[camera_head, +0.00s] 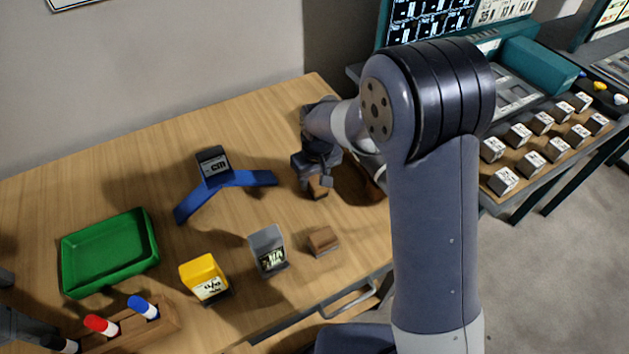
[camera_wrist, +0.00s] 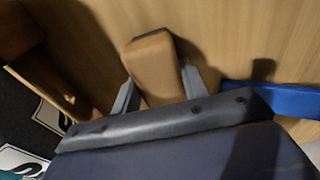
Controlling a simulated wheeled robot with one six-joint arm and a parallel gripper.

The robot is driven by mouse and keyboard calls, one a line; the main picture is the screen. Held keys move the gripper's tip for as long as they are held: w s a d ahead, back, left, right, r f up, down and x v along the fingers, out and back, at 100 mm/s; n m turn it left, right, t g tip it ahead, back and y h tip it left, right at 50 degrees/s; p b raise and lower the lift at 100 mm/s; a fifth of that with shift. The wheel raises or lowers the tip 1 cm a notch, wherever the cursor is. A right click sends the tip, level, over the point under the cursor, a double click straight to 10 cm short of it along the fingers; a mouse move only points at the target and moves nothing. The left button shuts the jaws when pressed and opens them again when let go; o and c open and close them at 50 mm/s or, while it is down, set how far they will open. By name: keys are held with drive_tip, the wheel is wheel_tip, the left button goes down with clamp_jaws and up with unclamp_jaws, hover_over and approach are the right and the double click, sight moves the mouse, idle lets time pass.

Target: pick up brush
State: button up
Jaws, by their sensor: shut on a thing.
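My gripper (camera_head: 318,172) is low over the wooden table, to the right of the blue angled piece. It is shut on a brown wooden block with a dark edge, which looks like the brush (camera_head: 318,188). In the wrist view the brush (camera_wrist: 152,62) stands out between the two grey fingers of my gripper (camera_wrist: 160,88), one on each side. Its lower part is hidden by the gripper body. I cannot tell whether the brush touches the table.
The blue angled piece (camera_head: 245,178) lies close left, with a dark block (camera_head: 213,165) at its bend. A brown object (camera_wrist: 14,32) is beside the gripper.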

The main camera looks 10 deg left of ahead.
drive_tip(key=shift+c, duration=0.7)
drive_tip(key=shift+r, duration=0.65)
wheel_tip(320, 180, up, 9)
drive_tip(key=shift+r, duration=0.1)
drive_tip(key=o, duration=0.5)
drive_tip(key=shift+c, duration=1.5)
